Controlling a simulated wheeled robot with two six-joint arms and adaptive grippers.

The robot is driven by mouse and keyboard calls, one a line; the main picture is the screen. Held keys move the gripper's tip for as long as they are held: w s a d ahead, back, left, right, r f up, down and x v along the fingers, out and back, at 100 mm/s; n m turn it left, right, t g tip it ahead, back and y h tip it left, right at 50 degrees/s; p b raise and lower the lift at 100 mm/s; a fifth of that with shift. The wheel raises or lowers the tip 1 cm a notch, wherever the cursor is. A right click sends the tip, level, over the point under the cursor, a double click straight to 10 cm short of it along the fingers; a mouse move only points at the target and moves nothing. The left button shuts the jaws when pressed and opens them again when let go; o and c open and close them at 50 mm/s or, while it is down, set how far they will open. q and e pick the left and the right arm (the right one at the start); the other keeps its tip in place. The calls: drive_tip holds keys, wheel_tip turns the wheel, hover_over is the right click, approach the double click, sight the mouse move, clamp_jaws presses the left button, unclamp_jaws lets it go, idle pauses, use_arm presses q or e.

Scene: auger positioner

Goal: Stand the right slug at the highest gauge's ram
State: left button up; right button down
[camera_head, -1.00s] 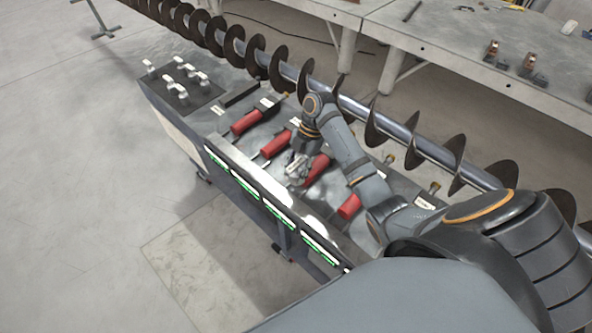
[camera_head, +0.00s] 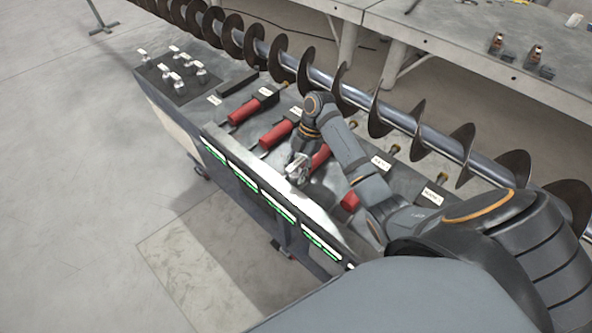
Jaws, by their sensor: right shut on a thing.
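Several pale metal slugs (camera_head: 181,77) stand on a dark pad at the far left end of the bench. Red rams lie in a row on the bench: one near the pad (camera_head: 243,112), a second (camera_head: 276,134), a third (camera_head: 320,156) beside my gripper, and a fourth (camera_head: 350,201) partly behind my arm. My right gripper (camera_head: 298,172) is low over the bench near the front end of the third ram. It is shut on a small metallic slug, mostly hidden by the fingers. Gauges with green bars (camera_head: 279,207) line the front edge; their levels are too small to compare. My left gripper is not in view.
A long auger (camera_head: 320,78) with dark flights runs along the back of the bench (camera_head: 214,130). White labels (camera_head: 381,163) stand behind the rams. A separate grey table (camera_head: 470,42) with small items is beyond.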

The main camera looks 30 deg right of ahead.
drive_tip(key=shift+f, duration=0.5)
drive_tip(key=c, duration=0.7)
unclamp_jaws()
drive_tip(key=shift+c, duration=0.2)
drive_tip(key=v, duration=0.3)
drive_tip(key=shift+w+d+r, duration=0.15)
drive_tip(key=shift+d, duration=0.15)
drive_tip(key=w+d, duration=0.1)
drive_tip(key=d, duration=0.2)
drive_tip(key=w+d, duration=0.1)
drive_tip(key=d, duration=0.3)
drive_tip(key=w+d, duration=0.1)
drive_tip(key=d, duration=0.2)
drive_tip(key=shift+w+d, duration=0.3)
drive_tip(key=shift+w, duration=0.1)
